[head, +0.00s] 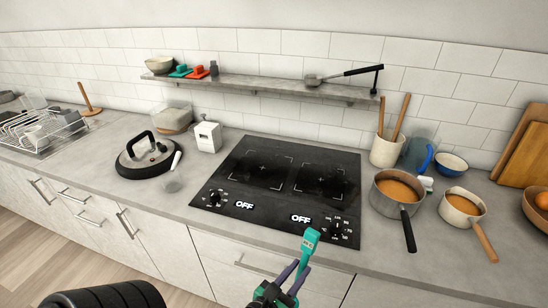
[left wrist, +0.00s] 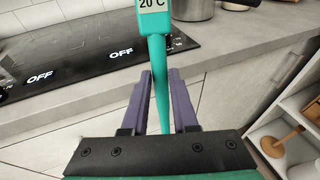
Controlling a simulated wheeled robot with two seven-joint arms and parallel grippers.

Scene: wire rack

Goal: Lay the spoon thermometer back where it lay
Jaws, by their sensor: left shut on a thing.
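The spoon thermometer (head: 309,246) is teal, with a small display on its wide end. My left gripper (head: 290,272) is shut on its thin handle and holds it up in front of the counter's front edge, near the hob's front right corner. In the left wrist view the handle (left wrist: 160,80) runs between the two purple fingers (left wrist: 161,85), and the display end (left wrist: 153,18) reads 20 C. Part of the handle is hidden by the gripper. My right gripper is not in view.
The black hob (head: 275,185) shows OFF twice. A pot (head: 384,200) and a smaller pan (head: 452,214) stand right of it, handles toward the front. A black lid (head: 140,165) and a white box (head: 207,137) stand left. Bare counter (head: 215,222) lies along the front.

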